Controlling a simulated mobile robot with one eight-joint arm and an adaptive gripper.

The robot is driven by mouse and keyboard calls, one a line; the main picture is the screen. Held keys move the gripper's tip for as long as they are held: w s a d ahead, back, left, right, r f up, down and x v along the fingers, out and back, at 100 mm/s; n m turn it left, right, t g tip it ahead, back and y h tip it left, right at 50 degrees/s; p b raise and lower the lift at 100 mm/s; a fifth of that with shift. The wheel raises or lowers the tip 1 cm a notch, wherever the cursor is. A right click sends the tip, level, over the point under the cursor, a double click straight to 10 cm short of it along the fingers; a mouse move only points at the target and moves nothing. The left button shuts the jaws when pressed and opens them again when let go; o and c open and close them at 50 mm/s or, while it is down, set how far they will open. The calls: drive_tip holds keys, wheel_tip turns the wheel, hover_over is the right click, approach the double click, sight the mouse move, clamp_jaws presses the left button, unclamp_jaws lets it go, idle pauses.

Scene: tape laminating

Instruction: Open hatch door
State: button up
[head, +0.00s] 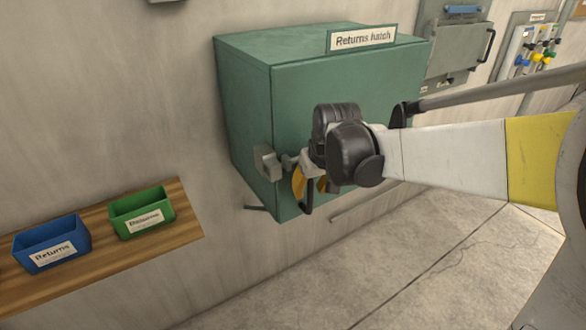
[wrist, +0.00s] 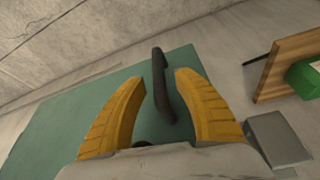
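The green returns hatch (head: 340,85) is a box on the wall with a "Returns hatch" sign (head: 362,39) on top. Its front door appears closed. A black bar handle (wrist: 163,85) stands out from the green door (wrist: 60,130) in the wrist view. My gripper (head: 308,188) is at the lower left of the door, in front of the handle. In the wrist view its two yellow fingers (wrist: 155,88) are apart, with the handle between their tips. I see a gap on each side of the handle. In the head view the wrist hides part of the door and handle.
A grey metal latch block (head: 267,163) sits on the hatch's lower left edge. A wooden shelf (head: 185,220) at left holds a blue bin (head: 50,243) and a green bin (head: 141,212). A grey cabinet (head: 458,50) and a panel with coloured knobs are at the back right.

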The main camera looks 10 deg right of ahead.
clamp_jaws()
